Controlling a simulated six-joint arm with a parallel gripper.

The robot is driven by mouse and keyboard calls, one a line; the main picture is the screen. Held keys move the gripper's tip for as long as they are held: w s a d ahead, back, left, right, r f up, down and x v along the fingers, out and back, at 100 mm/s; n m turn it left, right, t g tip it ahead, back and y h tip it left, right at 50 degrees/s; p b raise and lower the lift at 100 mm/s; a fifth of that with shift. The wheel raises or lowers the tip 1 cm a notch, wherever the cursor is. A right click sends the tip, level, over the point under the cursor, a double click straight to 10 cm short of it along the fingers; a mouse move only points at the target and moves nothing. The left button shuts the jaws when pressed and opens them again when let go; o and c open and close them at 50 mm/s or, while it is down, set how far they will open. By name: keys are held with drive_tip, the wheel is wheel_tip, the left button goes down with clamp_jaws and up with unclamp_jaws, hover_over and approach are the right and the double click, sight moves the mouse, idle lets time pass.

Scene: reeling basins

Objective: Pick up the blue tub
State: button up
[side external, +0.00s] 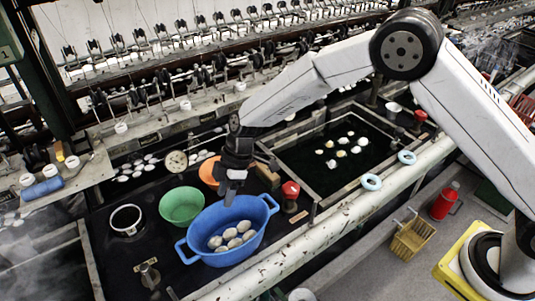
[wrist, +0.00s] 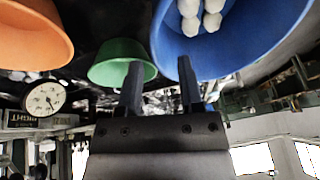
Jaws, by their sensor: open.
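The blue tub (side external: 232,256) has two loop handles and stands at the front of the dark bench, with several pale cocoons (side external: 232,238) in it. My gripper (side external: 231,195) is at the tub's far rim, pointing down. In the wrist view the tub (wrist: 245,50) fills the upper right, with part of the cocoons (wrist: 202,14) showing. My two dark fingers (wrist: 158,63) are spread apart there. The tub's edge shows between them in the picture; I cannot tell whether either finger touches it.
A green bowl (side external: 181,205) is close left of the tub, and an orange bowl (side external: 208,171) is behind, partly hidden by my gripper. A red-topped item (side external: 290,190) stands close right. A white-rimmed round pan (side external: 126,219) is farther left. A dial gauge (wrist: 43,99) shows in the wrist view.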

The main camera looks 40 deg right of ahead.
sight(221, 206)
drive_tip(key=shift+x, duration=2.3)
clamp_jaws()
